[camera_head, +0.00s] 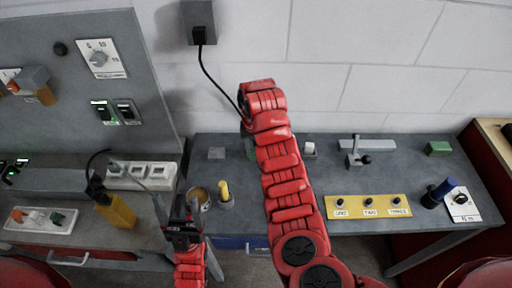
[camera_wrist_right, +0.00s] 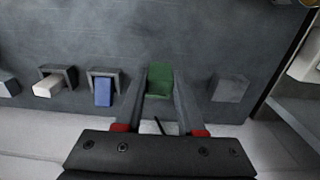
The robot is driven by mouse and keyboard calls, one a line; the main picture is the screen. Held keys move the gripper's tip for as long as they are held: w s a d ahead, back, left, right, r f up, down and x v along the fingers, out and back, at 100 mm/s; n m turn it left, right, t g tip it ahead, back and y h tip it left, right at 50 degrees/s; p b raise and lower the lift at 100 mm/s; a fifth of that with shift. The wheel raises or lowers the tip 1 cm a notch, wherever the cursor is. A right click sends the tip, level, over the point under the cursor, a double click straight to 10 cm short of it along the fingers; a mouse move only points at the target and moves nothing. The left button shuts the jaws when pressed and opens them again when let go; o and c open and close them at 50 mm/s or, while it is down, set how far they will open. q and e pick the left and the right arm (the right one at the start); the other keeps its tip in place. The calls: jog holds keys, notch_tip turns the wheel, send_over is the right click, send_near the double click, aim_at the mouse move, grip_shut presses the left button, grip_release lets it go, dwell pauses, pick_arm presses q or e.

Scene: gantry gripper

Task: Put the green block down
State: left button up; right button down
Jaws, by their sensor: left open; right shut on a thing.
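A green block (camera_wrist_right: 159,80) sits between the fingertips of my right gripper (camera_wrist_right: 158,98), which is shut on it. In the wrist view the block is over the grey bench top; I cannot tell whether it touches the surface. In the head view my right arm hides most of this gripper, and only a dull green patch (camera_head: 250,148) shows beside the arm. My left gripper (camera_head: 186,212) is open and empty at the front gap between the benches, by a cup.
A grey block (camera_wrist_right: 230,88) stands beside the held block; on its other side are grey brackets with a blue block (camera_wrist_right: 103,92) and a white block (camera_wrist_right: 47,87).

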jog(key=shift+w, duration=1.1)
jog(key=w+f+b, duration=0.1)
jog(key=b, duration=0.1)
jog(key=shift+w+f+b, duration=0.1)
jog(key=shift+f+b, duration=0.1)
jog(key=shift+b, duration=0.1)
jog(key=shift+w+a+r+b, duration=0.2)
jog(key=shift+w+b, duration=0.2)
jog(key=shift+b, duration=0.15)
jog(key=w+b, duration=0.1)
jog(key=b, duration=0.2)
jog(key=shift+d, duration=0.4)
jog(key=shift+r, duration=0.1)
jog(key=shift+f+p, duration=0.7)
jog(key=shift+f, duration=0.05)
jog(key=shift+w+f, duration=0.1)
jog(key=shift+f, duration=0.75)
